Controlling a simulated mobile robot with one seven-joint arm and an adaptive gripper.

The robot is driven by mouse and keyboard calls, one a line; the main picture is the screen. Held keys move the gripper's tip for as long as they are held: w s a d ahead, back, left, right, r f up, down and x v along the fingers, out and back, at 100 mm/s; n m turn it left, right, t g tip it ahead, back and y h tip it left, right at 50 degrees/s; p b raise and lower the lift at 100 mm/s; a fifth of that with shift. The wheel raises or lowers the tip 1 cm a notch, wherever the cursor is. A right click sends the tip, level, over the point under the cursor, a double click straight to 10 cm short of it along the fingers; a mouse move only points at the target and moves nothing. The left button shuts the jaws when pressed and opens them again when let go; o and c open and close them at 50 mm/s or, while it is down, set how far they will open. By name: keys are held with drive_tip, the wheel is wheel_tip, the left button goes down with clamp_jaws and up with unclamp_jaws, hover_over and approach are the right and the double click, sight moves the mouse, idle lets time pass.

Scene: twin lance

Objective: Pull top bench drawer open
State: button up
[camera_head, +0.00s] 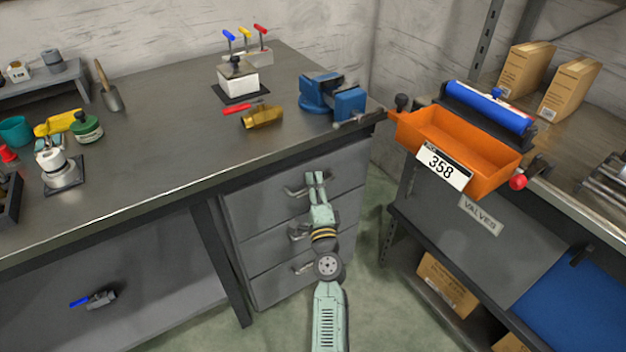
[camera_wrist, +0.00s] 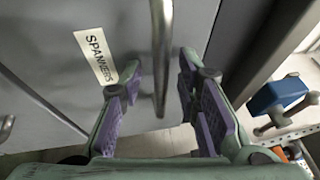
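The grey top bench drawer (camera_head: 345,180) is in the unit under the right end of the bench and looks flush with the drawers below. Its bar handle (camera_head: 294,191) is partly hidden by my gripper (camera_head: 316,178). In the wrist view, a grey drawer front (camera_wrist: 110,25) carries a "SPANNERS" label (camera_wrist: 95,56). A metal bar handle (camera_wrist: 161,50) runs between the two fingers of my gripper (camera_wrist: 160,75). The fingers are open, one on each side of the bar, with gaps visible on both sides.
Two lower drawers sit beneath. A blue vise (camera_head: 335,97) stands on the bench (camera_head: 170,140) above the drawers. An orange bin (camera_head: 460,145) juts out at right, near the shelf unit. Floor (camera_head: 375,225) shows between bench and shelf.

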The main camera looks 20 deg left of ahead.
drive_tip(key=shift+s, duration=0.1)
drive_tip(key=shift+c, duration=0.6)
clamp_jaws()
drive_tip(key=shift+r, duration=0.1)
